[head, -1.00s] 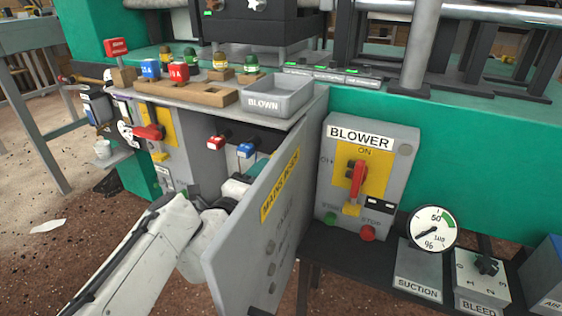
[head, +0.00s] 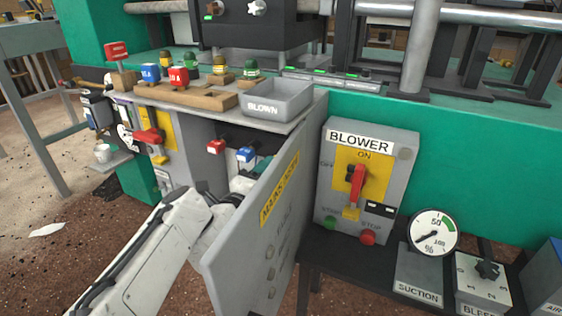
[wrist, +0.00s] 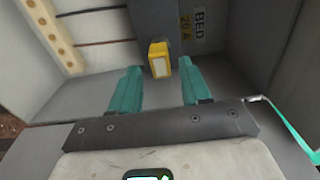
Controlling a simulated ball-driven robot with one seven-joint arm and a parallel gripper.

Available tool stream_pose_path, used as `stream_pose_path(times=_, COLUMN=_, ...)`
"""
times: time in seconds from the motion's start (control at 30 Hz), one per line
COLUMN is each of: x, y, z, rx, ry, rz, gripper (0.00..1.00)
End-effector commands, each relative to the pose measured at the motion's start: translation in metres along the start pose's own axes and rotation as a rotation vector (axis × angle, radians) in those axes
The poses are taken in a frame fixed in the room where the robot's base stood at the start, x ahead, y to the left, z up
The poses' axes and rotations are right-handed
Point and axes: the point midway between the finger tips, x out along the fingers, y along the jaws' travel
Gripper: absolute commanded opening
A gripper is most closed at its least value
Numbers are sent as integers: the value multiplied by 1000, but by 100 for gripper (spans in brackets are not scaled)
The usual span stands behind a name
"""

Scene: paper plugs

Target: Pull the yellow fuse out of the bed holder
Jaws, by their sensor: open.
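The yellow fuse (wrist: 160,60) sits in the dark grey bed holder (wrist: 160,20), beside a label reading BED 20 A (wrist: 197,22), in the wrist view. A pale patch shows on its end. My gripper (wrist: 156,84) is open, with its two teal fingers apart. The fuse appears between and just beyond the fingertips, a little nearer the right one; I see no contact. In the head view the open grey cabinet door (head: 262,240) hides the yellow fuse and most of my gripper.
Red (head: 216,146) and blue (head: 245,154) plugs sit in the cabinet. A grey BLOWN tray (head: 278,98) and a wooden rack of plugs (head: 190,96) stand on top. The BLOWER box (head: 368,180) is right of the door. Cabinet walls close in around my gripper.

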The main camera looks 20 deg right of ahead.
Motion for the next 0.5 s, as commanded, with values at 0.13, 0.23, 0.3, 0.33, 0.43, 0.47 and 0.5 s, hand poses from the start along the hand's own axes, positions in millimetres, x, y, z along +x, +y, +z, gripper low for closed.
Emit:
stream_pose_path(times=0.13, x=8, y=0, z=-1, rx=-2, ry=1, rz=-1, gripper=47)
stream_pose_path(times=0.23, x=12, y=0, z=0, rx=-2, ry=0, rz=-1, gripper=47)
stream_pose_path(times=0.3, x=15, y=0, z=0, rx=-2, ry=0, rz=-1, gripper=47)
stream_pose_path(times=0.33, x=16, y=0, z=0, rx=-2, ry=0, rz=-1, gripper=47)
stream_pose_path(times=0.43, x=21, y=0, z=-1, rx=-1, ry=0, rz=-1, gripper=47)
stream_pose_path(times=0.47, x=22, y=0, z=-1, rx=-1, ry=0, rz=-1, gripper=47)
stream_pose_path(times=0.5, x=23, y=0, z=-1, rx=-1, ry=0, rz=-1, gripper=47)
